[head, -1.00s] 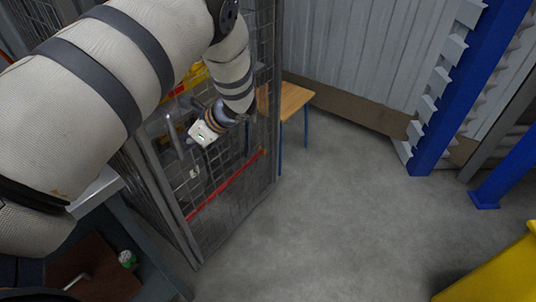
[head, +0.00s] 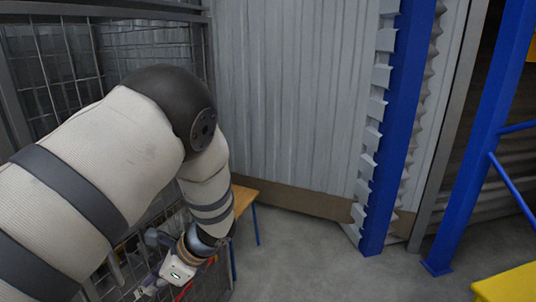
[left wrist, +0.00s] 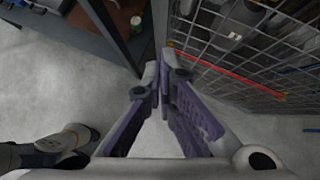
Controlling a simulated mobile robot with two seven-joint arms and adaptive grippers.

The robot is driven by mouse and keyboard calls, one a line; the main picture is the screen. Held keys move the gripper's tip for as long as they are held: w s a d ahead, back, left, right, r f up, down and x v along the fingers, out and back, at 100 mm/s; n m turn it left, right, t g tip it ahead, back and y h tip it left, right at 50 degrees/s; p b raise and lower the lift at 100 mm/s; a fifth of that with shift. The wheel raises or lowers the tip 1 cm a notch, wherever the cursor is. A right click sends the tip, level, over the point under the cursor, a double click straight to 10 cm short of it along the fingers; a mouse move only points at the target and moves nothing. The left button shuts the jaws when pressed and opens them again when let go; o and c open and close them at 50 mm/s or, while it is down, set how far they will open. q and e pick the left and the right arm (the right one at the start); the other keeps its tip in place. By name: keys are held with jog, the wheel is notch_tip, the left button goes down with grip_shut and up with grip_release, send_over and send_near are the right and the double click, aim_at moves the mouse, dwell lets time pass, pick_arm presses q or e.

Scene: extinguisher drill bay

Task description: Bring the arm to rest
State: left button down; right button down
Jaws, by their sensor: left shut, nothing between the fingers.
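My left arm comes in from the left in the head view, bent at its dark elbow joint with the forearm hanging down. My left gripper (head: 150,284) is low in the picture, in front of the wire mesh. In the left wrist view the purple-padded fingers of the left gripper (left wrist: 160,85) meet at their tips with nothing between them. Bare grey floor shows around them. My right gripper is not in view.
A mesh cage panel (left wrist: 248,52) with a red strip stands close to the left gripper. A dark bench (left wrist: 112,35) is at upper left there. A wooden table (head: 243,197), blue rack posts (head: 398,130) and a yellow object (head: 508,284) stand beyond. Floor between them is clear.

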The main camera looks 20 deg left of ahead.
pick_arm(q)
jog(key=s+d+f+n+g+h, duration=0.1)
jog(key=s+d+f+n+h, duration=0.25)
jog(key=s+d+f, duration=0.55)
jog(key=s+d+f+n+h, duration=0.2)
jog(key=s+n, duration=0.3)
jog(key=s, duration=0.6)
jog(key=s+d+f+n+t+h+p, duration=0.1)
jog(key=s+d+n, duration=0.3)
jog(key=s, duration=0.7)
jog(key=shift+d+f+n+h, duration=0.2)
jog(key=shift+f+n+h, duration=0.5)
jog(key=shift+n, duration=0.35)
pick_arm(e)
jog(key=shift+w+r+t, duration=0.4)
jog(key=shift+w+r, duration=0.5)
pick_arm(q)
jog(key=shift+f, duration=0.1)
